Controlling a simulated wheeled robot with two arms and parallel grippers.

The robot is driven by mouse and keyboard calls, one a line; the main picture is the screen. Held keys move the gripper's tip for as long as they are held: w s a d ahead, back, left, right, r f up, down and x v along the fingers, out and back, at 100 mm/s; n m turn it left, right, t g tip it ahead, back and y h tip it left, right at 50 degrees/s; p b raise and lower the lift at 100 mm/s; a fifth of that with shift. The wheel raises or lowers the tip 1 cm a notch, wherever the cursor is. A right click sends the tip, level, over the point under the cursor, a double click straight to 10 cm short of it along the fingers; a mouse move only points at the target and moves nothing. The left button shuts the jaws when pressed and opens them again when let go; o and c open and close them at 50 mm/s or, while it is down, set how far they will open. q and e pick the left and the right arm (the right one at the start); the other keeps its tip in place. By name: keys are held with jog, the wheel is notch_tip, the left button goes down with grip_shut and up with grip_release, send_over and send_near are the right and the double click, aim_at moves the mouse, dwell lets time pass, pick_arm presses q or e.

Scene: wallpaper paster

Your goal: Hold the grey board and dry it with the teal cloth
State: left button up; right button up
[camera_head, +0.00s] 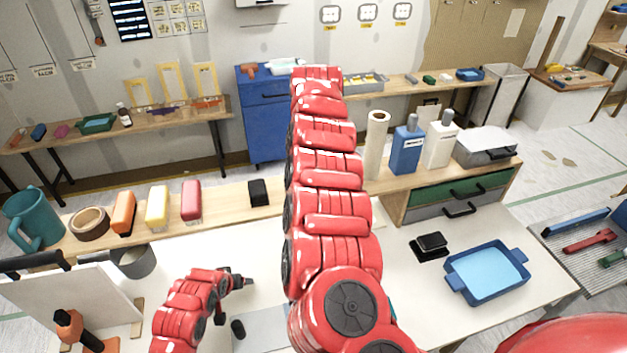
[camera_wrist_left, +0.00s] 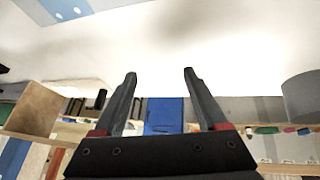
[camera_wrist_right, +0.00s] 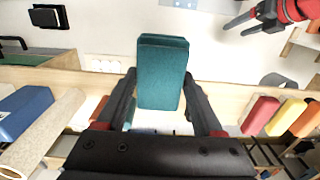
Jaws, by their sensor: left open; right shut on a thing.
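The grey board (camera_head: 264,332) lies flat on the white worktable, partly covered by my right arm. A dark knob-like piece (camera_head: 238,329) stands at its left edge. My left gripper (camera_head: 250,283) is open and empty, just beyond the board; its spread fingers also show in the left wrist view (camera_wrist_left: 160,75). The teal cloth (camera_wrist_right: 162,72) is a folded pad in the right wrist view. My right gripper (camera_wrist_right: 163,108) is shut on it and holds it in front of the camera. In the head view my right arm hides this gripper.
A blue tray (camera_head: 487,272) and a black pad-like item (camera_head: 431,245) stand on the right of the table. A grey cup (camera_head: 133,262) and a propped white panel (camera_head: 70,305) are at left. Several coloured blocks line the raised back shelf. The table's middle right is clear.

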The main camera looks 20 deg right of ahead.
aim_at(239, 330)
pick_arm(q)
jog(key=s+r+g, duration=0.1)
jog(key=s, duration=0.2)
jog(key=s+a+r+g+y+p, duration=0.1)
jog(key=s+g, duration=0.1)
jog(key=s, duration=0.1)
jog(key=s+a+r+g+y, duration=0.1)
jog(key=s+g, duration=0.1)
jog(key=s, duration=0.1)
jog(key=shift+p, duration=0.4)
pick_arm(e)
notch_tip(239, 330, up, 2)
jog(key=shift+r, duration=0.25)
pick_arm(q)
jog(key=shift+s+f+m, duration=0.1)
jog(key=shift+s+m, duration=0.15)
jog(key=shift+m, duration=0.05)
pick_arm(e)
jog(key=shift+f, duration=0.1)
pick_arm(q)
notch_tip(239, 330, down, 12)
jog(key=b, duration=1.3)
pick_arm(e)
notch_tip(239, 330, down, 13)
pick_arm(q)
grip_shut()
grip_release()
jog(key=shift+r, duration=0.2)
pick_arm(e)
jog(key=shift+r, duration=0.2)
